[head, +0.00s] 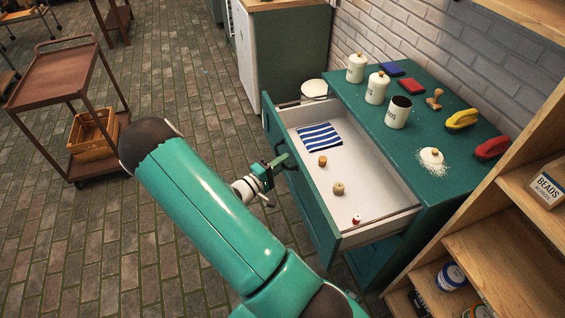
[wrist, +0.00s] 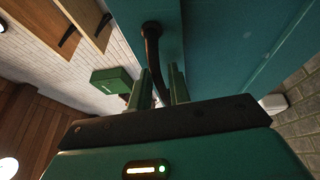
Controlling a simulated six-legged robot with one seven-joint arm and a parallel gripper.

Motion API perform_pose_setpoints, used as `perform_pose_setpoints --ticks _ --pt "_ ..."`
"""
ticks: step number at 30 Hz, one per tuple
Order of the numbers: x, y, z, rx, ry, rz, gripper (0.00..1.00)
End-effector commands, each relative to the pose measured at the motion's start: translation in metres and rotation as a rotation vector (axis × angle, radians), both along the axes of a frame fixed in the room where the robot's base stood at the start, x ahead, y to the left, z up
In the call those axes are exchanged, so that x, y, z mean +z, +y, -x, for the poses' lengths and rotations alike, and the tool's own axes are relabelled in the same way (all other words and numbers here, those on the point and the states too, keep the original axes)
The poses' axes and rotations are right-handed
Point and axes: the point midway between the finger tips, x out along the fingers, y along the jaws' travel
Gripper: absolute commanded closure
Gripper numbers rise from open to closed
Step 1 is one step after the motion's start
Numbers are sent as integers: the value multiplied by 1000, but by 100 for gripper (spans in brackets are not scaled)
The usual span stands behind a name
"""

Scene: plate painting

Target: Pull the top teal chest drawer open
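The teal chest (head: 425,205) stands against the brick wall. Its top drawer (head: 402,207) is pulled far out, and its white inside shows. The drawer's dark handle (head: 291,163) is on the front panel; in the wrist view the curved handle (wrist: 153,55) runs down between my two fingers. My gripper (head: 277,163) is at the handle from outside the drawer front; in the wrist view my gripper (wrist: 160,85) looks shut around it, though the contact itself is partly hidden.
A striped cloth (head: 320,137) and several small knobs lie in the drawer. Canisters (head: 377,87), brushes (head: 462,119) and a white powder pile (head: 432,160) are on the chest top. Wooden shelves (head: 510,250) stand close at right. A brown cart (head: 65,78) stands left; the brick floor between is clear.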

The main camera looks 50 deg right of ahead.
Motion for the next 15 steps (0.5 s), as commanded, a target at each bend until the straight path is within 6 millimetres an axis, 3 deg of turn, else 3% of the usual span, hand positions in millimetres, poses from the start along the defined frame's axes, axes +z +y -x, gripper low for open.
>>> perform_pose_setpoints --ticks 11,15 --pt "0 2 0 1 0 0 71" --pt "-1 15 -2 3 -1 -1 71"
